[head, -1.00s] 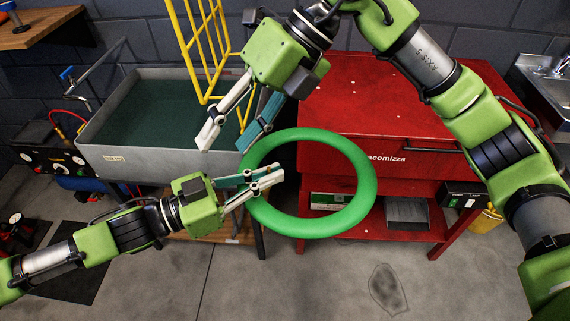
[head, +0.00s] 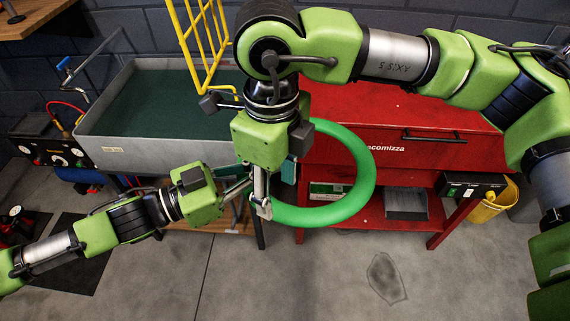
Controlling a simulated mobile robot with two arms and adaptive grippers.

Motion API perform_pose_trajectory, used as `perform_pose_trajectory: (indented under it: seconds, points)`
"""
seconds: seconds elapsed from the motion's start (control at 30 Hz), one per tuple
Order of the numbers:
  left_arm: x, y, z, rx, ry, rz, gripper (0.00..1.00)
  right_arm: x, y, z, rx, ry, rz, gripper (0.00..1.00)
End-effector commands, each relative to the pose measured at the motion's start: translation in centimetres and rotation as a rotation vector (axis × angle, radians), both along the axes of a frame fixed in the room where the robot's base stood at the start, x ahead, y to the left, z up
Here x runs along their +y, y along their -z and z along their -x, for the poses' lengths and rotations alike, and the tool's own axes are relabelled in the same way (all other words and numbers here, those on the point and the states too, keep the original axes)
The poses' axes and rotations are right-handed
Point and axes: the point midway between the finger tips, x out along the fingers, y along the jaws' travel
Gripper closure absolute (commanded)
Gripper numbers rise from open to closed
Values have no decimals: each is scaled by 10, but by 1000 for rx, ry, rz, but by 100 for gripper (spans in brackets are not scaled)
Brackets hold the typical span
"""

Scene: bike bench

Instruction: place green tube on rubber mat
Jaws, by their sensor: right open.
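The green tube (head: 364,180) is a large ring held up in the air in front of the red bench. My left gripper (head: 243,188) reaches its left side from the left and is shut on it, though its fingertips are mostly hidden behind my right gripper. My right gripper (head: 274,192) points down at the left side of the ring, close to the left gripper's fingers. It is open, with the tube's left part close by its fingers. A dark flat mat (head: 72,262) lies on the floor at left; I cannot tell whether it is the rubber mat.
A grey tank (head: 150,151) with a dark green inside stands at back left, with a yellow rack (head: 209,75) above it. The red bench (head: 420,120) has a drawer and a lower shelf. A yellow bucket (head: 484,210) stands at right. The front floor is clear.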

Motion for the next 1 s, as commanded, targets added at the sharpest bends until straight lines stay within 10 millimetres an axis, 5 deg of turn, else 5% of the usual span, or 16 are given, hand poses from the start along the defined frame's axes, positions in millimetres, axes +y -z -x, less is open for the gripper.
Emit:
perform_pose_trajectory:
  seconds: [0.3,0.67,0.83,0.93,1.0]
  points:
    - [0,-1,0,0,1,1,100,0,41,0,0,1,-1,53]
    - [0,0,0,0,0,1,100,0,47,0,-1,1,-2,53]
    - [0,0,0,0,0,1,100,0,46,0,-1,1,-2,92]
    - [0,-1,0,-1,0,0,100,0,46,0,0,1,-2,97]
    - [0,-1,0,-1,0,0,78,1,46,0,-1,1,-2,97]
